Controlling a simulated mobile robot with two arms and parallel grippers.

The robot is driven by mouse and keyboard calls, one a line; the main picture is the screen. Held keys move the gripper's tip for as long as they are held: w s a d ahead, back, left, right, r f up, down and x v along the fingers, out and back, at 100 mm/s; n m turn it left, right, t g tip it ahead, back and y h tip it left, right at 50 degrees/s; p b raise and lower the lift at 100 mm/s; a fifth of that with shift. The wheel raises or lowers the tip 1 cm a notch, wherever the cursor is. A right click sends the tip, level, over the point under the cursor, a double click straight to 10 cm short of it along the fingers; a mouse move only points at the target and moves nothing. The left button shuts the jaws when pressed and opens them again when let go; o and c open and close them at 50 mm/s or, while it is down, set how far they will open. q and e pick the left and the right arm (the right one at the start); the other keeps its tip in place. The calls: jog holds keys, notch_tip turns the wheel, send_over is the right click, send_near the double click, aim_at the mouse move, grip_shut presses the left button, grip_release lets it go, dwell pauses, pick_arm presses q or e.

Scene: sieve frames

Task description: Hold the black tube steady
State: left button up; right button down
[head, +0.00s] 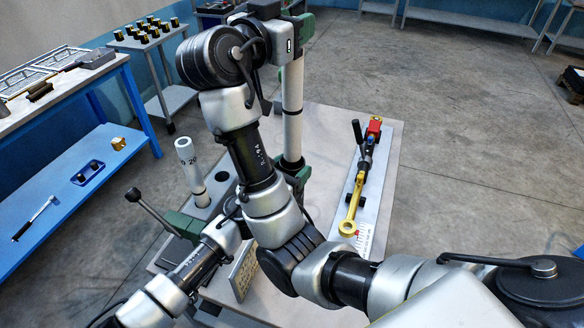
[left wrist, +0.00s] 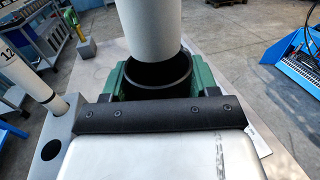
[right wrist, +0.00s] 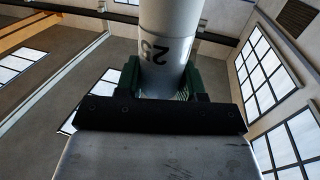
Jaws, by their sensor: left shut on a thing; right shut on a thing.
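The black tube (left wrist: 160,88) stands between the green fingers of my left gripper (left wrist: 160,76), which is shut on it. In the head view, my left gripper (head: 297,180) is partly behind my right arm, and the tube is mostly hidden. My right gripper (right wrist: 160,80) is shut on a pale grey cylinder (right wrist: 172,30) marked "25". In the head view, this cylinder (head: 292,110) hangs upright from my right gripper (head: 299,25) above the left one. Its lower end (left wrist: 155,45) is at the tube's mouth; I cannot tell whether it is inside.
A numbered white cylinder (head: 190,165) stands in a grey block on the left. A black-knobbed lever (head: 150,210) is nearby. A yellow-headed tool (head: 349,222) lies on a pale panel to the right.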

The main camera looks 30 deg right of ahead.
aim_at(286, 78)
jog(key=shift+f, duration=0.1)
jog(key=shift+f, duration=1.15)
jog(key=shift+f, duration=0.1)
jog(key=shift+f, duration=1.15)
jog(key=shift+f, duration=0.1)
jog(key=shift+f, duration=1.15)
jog(key=shift+f, duration=0.45)
